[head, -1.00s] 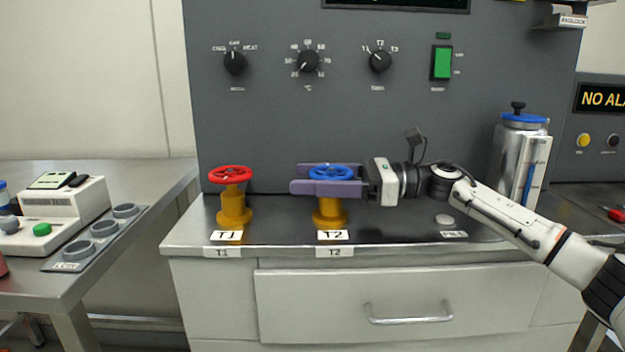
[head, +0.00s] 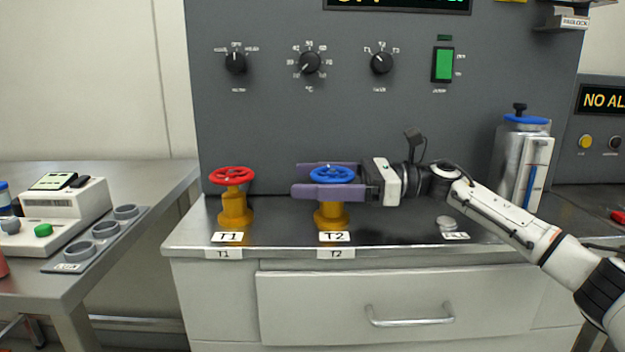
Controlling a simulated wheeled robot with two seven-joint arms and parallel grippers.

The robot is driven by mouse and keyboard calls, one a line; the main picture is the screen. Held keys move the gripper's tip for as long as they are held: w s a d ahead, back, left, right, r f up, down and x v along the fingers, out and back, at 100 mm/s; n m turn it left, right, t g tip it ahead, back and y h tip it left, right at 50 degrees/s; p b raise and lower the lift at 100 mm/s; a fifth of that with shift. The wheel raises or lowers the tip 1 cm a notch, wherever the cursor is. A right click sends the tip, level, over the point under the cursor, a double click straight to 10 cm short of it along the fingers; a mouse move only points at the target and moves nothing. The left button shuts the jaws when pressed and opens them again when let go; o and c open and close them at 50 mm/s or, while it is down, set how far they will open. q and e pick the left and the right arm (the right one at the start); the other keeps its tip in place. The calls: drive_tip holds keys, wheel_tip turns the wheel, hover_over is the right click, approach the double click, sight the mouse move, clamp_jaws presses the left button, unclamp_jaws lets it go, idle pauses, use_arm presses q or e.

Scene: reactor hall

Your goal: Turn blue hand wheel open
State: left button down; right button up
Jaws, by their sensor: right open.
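The blue hand wheel (head: 333,174) sits on a yellow valve body (head: 331,215) labelled T2 on the steel counter. My right gripper (head: 310,180) reaches in from the right with its two purple fingers, one on the far side and one on the near side of the blue wheel. The fingers are open around the wheel; I cannot tell whether either touches its rim. The near finger hides part of the valve below the wheel. My left gripper is not in view.
A red hand wheel (head: 231,175) on a yellow valve labelled T1 stands to the left. A silver canister (head: 516,160) with a blue lid stands at the right. The grey panel (head: 280,120) rises behind. The counter's front middle is clear.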

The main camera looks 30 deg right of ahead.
sight(354, 179)
drive_tip(key=b+v, duration=0.1)
drive_tip(key=v, duration=0.5)
drive_tip(key=shift+s+d+f, duration=0.1)
drive_tip(key=shift+s+d, duration=0.05)
drive_tip(key=shift+d, duration=0.1)
drive_tip(key=shift+s+d, duration=0.3)
drive_tip(key=shift+d, duration=0.05)
